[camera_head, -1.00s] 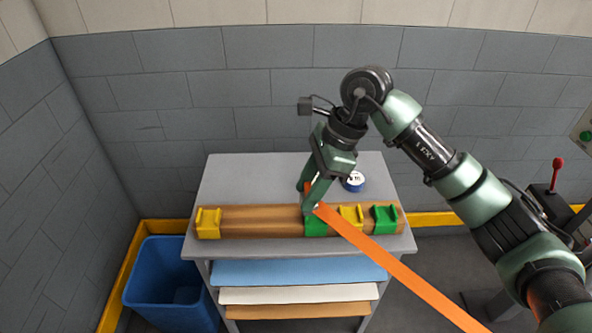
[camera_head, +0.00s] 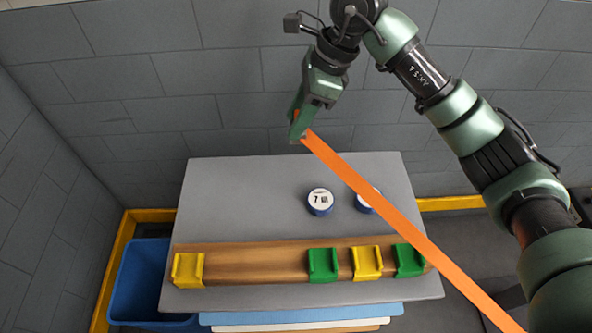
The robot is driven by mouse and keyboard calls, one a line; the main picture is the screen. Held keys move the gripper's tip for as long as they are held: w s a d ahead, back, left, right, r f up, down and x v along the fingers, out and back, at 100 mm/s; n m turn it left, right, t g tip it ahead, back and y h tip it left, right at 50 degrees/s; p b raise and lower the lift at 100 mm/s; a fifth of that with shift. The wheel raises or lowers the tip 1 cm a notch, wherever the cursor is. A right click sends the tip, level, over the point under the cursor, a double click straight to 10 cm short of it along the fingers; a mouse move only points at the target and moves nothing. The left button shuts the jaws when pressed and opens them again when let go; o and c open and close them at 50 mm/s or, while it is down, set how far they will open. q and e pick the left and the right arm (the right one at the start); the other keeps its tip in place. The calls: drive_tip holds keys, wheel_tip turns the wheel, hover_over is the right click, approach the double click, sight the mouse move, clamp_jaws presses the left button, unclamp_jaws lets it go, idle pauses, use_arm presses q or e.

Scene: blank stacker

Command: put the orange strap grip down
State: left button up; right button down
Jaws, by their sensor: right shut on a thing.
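The orange strap grip (camera_head: 385,212) is a long flat orange band. It runs from my right gripper (camera_head: 298,136) down to the lower right, crossing in front of the table and leaving the picture at the bottom. My right gripper is shut on its upper end, seen above the far edge of the grey table (camera_head: 250,200). The strap covers part of a blue round container and part of the right green holder. My left gripper is not in view.
A wooden rail (camera_head: 250,262) on the table carries a yellow holder (camera_head: 188,270), a green holder (camera_head: 322,265), another yellow holder (camera_head: 367,262) and a green holder (camera_head: 409,262). Two blue round containers (camera_head: 320,202) stand behind. A blue bin (camera_head: 137,285) stands left. The table's left back is clear.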

sight(301, 142)
drive_tip(key=f, duration=0.2)
drive_tip(key=s+f+p, duration=0.1)
drive_tip(key=f, duration=0.1)
drive_tip(key=f+p, duration=0.1)
drive_tip(key=f, duration=0.2)
drive_tip(key=shift+s, duration=0.15)
drive_tip(key=f+p, duration=0.1)
drive_tip(key=f, duration=0.7)
drive_tip(key=shift+w+f+p, duration=0.2)
drive_tip(key=shift+p, duration=0.15)
wheel_tip(301, 142, down, 3)
drive_tip(key=shift+f+p, duration=0.2)
drive_tip(key=shift+p, duration=0.2)
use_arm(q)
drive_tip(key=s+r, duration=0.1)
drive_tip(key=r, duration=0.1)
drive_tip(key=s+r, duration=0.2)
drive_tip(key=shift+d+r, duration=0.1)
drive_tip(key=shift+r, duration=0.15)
use_arm(e)
drive_tip(key=shift+f, duration=0.3)
